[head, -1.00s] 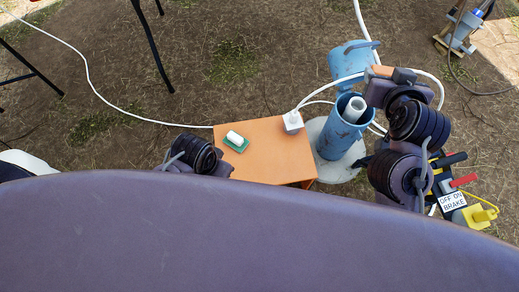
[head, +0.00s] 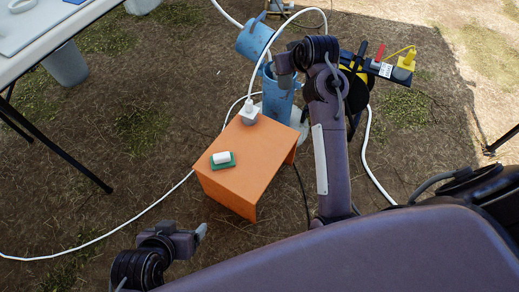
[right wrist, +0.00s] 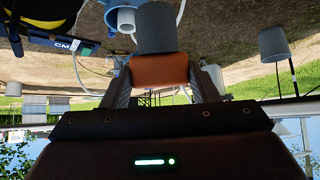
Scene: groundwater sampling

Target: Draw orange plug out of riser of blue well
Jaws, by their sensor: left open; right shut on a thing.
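The blue well (head: 278,102) stands upright behind the orange table, with its blue lid (head: 254,40) swung open at the far left. My right gripper (head: 284,66) is over the well's mouth and hides the riser inside. In the right wrist view, which is upside down, that gripper is shut on the orange plug (right wrist: 160,70). The plug's grey cylindrical part (right wrist: 155,28) points away from the fingers. My left gripper (head: 197,238) is open and empty, low in front of the orange table.
The orange table (head: 245,165) carries a green and white block (head: 222,160) and a white adapter (head: 249,112) with a white cable. A white table (head: 45,35) is at upper left.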

